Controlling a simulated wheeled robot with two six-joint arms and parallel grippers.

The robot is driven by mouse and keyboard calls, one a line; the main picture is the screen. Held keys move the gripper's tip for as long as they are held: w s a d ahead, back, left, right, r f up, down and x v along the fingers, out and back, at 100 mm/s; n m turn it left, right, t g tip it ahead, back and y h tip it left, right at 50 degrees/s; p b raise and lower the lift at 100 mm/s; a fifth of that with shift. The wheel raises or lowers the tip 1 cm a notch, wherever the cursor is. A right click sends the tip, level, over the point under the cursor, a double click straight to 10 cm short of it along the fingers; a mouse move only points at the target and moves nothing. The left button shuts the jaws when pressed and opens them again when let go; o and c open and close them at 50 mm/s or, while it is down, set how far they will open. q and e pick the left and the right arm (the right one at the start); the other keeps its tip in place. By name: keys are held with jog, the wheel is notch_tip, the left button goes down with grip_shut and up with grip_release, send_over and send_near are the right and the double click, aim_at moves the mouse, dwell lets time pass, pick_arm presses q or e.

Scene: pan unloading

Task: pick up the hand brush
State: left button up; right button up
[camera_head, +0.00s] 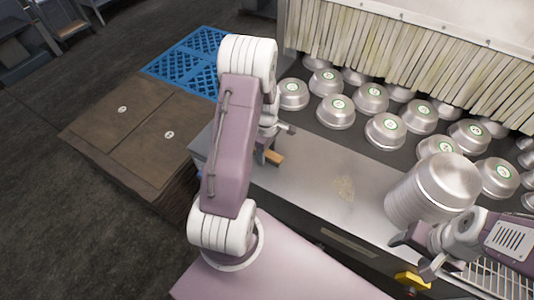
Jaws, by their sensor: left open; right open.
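The hand brush (274,158) shows as a small tan wooden piece on the left part of the metal counter (310,180). The rest of it is hidden behind my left arm and gripper. My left gripper (276,143) is open, right at the brush; I cannot tell whether its fingers touch it. My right gripper (414,254) is open at the lower right, just in front of a stack of metal pans (432,190), with nothing seen between its fingers.
Many round metal pans (385,131) with green labels sit on a dark surface behind the counter, under a strip curtain (390,50). Brown stacked sheets (135,130) and a blue pallet (190,65) stand at the left.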

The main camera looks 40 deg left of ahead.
aim_at(267, 152)
pick_arm(q)
jog(key=shift+w+a+f, duration=0.15)
jog(key=shift+a+f, duration=0.05)
jog(key=shift+f, duration=0.4)
jog(key=shift+d+r, duration=0.1)
jog(key=shift+d, duration=0.05)
jog(key=c, duration=0.7)
grip_shut()
jog(key=shift+r, duration=0.5)
notch_tip(267, 152, up, 3)
jog(key=shift+b, duration=0.5)
jog(key=w+d+r+b, duration=0.1)
jog(key=w+d+r, duration=0.5)
jog(key=d, duration=0.3)
jog(key=shift+w+d+r, duration=0.2)
jog(key=shift+w+r, duration=0.15)
jog(key=shift+r, duration=0.2)
